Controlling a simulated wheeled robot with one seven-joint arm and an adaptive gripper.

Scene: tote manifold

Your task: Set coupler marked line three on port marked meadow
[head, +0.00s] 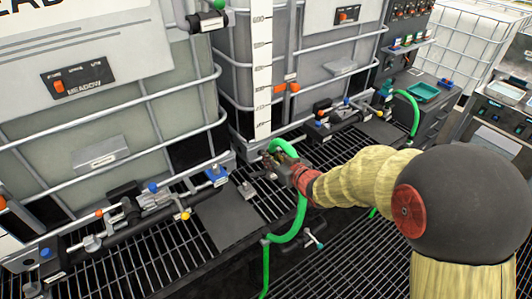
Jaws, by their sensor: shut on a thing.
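My gripper (281,163) is in the middle of the head view, low over the grating between the two totes. It is shut on a coupler at the end of a green hose (300,212); the fingers mostly hide the coupler and I cannot read its marking. The hose arcs over the gripper and hangs down past the grating's front edge. The left tote has a panel marked MEADOW (78,79). Below it a pipe manifold (150,205) with blue, yellow and orange parts runs in front of that tote, left of my gripper. I cannot make out which fitting is the meadow port.
A second manifold (335,122) runs before the right-hand tote. Another green hose (414,115) hangs further right, near a teal tray (423,92). A dark flat plate (228,218) lies on the grating left of my gripper. Metal tote bars stand close behind.

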